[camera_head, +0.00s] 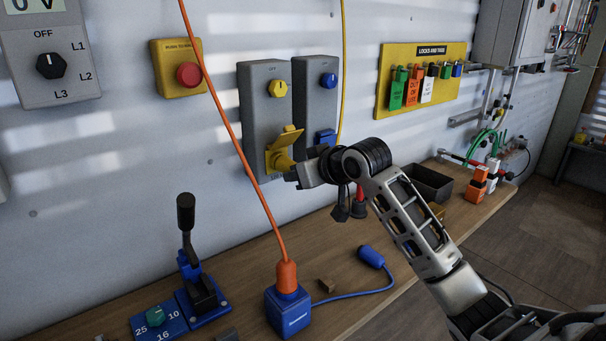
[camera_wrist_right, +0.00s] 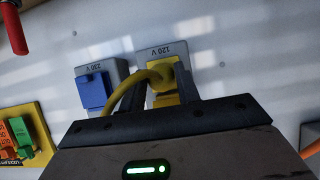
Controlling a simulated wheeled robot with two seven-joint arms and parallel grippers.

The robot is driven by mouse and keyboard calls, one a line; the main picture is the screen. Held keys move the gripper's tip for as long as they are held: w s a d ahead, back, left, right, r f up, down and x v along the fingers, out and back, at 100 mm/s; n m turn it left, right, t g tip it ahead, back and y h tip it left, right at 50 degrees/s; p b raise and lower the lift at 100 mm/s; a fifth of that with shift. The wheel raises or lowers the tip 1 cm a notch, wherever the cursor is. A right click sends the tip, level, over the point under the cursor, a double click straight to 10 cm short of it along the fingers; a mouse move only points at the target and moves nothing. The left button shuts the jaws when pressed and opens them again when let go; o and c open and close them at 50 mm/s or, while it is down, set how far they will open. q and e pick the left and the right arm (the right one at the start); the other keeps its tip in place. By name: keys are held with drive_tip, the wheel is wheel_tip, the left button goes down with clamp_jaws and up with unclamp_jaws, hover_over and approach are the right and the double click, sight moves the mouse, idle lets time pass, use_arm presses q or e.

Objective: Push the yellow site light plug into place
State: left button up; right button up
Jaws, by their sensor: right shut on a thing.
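The yellow plug (camera_head: 284,162) is at the yellow socket on the left grey box (camera_head: 262,95), under the raised yellow lid (camera_head: 285,138). My right gripper (camera_head: 294,174) reaches in from the right and is shut on the plug. In the right wrist view, which is upside down, the plug (camera_wrist_right: 164,82) sits between the two dark fingers, with a yellow cable bending off it. The box there is marked 120 V. I cannot tell how deep the plug sits, as the fingers hide part of it. My left gripper is in neither view.
A second grey box (camera_head: 318,90) with a blue socket (camera_head: 325,138) stands close on the right. An orange cable (camera_head: 226,110) hangs in front of the wall on the left. The bench (camera_head: 345,285) below holds a blue box (camera_head: 288,311) and a blue lever (camera_head: 198,285).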

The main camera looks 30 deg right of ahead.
drive_tip(key=shift+w, duration=0.2)
drive_tip(key=o, duration=1.1)
drive_tip(key=shift+c, duration=0.2)
drive_tip(key=b+v, duration=0.2)
drive_tip(key=v, duration=1.4)
drive_tip(key=shift+f, duration=0.15)
